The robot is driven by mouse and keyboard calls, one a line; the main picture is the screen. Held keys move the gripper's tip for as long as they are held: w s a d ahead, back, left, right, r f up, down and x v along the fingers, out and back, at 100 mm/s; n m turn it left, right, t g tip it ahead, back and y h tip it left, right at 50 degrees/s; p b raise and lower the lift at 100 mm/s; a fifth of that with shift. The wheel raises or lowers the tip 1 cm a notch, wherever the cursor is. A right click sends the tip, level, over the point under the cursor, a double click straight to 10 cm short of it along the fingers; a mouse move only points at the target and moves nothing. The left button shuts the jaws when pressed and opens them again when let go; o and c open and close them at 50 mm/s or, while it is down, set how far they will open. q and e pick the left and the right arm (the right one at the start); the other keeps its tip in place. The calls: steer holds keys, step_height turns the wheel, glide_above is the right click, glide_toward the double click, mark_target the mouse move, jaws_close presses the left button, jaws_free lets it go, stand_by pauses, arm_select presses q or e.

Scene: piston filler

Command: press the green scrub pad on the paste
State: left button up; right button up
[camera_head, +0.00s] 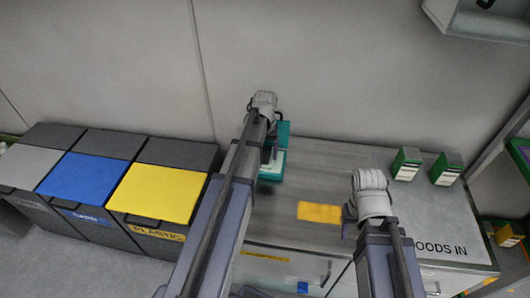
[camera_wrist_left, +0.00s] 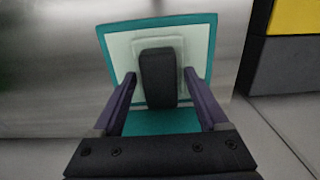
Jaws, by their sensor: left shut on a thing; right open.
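My left gripper (camera_head: 268,152) is at the back left of the counter. In the left wrist view its purple fingers (camera_wrist_left: 160,78) close on a pale green square block with a dark grey grip (camera_wrist_left: 158,80), seemingly the scrub pad. Behind the block is a larger pale, teal-edged piece (camera_wrist_left: 120,50); its teal edge also shows in the head view (camera_head: 284,130). I cannot tell whether its pale face is the paste, or whether the block touches it. My right gripper (camera_head: 348,218) is open beside a flat yellow rectangle (camera_head: 318,212) on the counter.
The grey counter (camera_head: 335,160) has free room between the arms. Two green-and-white boxes (camera_head: 405,164) (camera_head: 446,168) stand at its back right. Bins with grey, blue and yellow lids (camera_head: 158,192) stand left of the counter. A wall rises behind; a green shelf (camera_head: 518,160) is at right.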

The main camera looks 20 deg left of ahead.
mark_target(265, 152)
stand_by(0.5)
arm_select(q)
step_height(265, 152, up, 7)
steer(key=p, duration=0.7)
arm_select(e)
step_height(265, 152, up, 7)
arm_select(q)
step_height(265, 152, up, 14)
steer(key=p, duration=1.3)
steer(key=shift+f+p, duration=0.15)
steer(key=shift+p, duration=0.25)
arm_select(e)
step_height(265, 152, up, 14)
steer(key=shift+f, duration=0.15)
